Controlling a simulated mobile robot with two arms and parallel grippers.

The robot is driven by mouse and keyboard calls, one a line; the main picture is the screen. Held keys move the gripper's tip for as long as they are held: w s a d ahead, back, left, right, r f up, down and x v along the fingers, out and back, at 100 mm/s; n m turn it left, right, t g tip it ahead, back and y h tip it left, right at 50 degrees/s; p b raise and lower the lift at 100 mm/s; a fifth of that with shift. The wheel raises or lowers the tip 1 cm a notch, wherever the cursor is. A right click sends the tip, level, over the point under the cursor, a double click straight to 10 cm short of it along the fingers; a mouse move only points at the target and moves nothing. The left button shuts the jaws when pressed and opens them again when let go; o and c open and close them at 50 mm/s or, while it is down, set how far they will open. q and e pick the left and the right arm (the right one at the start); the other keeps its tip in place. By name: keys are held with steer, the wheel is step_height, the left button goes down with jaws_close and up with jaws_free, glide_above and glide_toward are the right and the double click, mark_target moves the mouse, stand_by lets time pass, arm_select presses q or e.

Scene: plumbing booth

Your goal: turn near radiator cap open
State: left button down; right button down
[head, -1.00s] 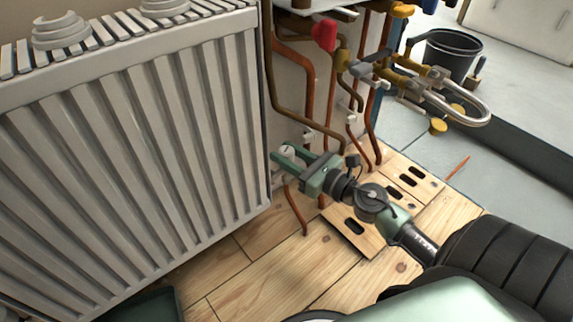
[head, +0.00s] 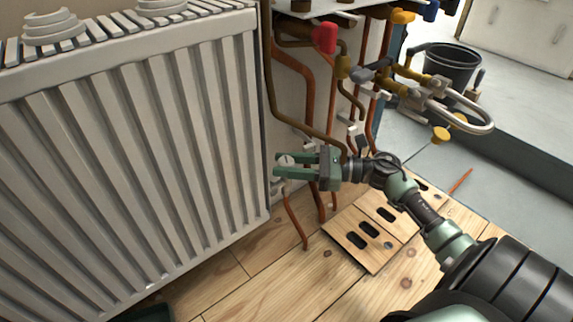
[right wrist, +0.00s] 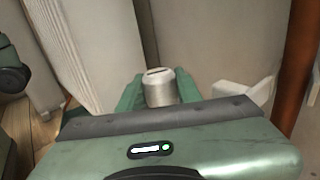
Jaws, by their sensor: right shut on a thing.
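The radiator (head: 150,150) fills the left of the head view. The near radiator cap (head: 288,160) is a small pale cylinder by its lower right edge. It also shows in the right wrist view as a whitish cap (right wrist: 160,90) with a dark slot in its top. My right gripper (head: 284,165) has its green fingers on either side of this cap and is shut on it. The fingers hide the cap's sides.
Copper pipes (head: 308,100) run down just behind my right gripper. A red-handled valve (head: 325,38) and a silver looped hose (head: 480,117) are above and to the right. A slotted wooden board (head: 357,240) lies on the floor. A black bucket (head: 452,66) stands farther back.

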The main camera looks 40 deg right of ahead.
stand_by(0.4)
steer(key=c, duration=1)
jaws_free()
steer(key=shift+w, duration=0.1)
steer(key=shift+o, duration=0.2)
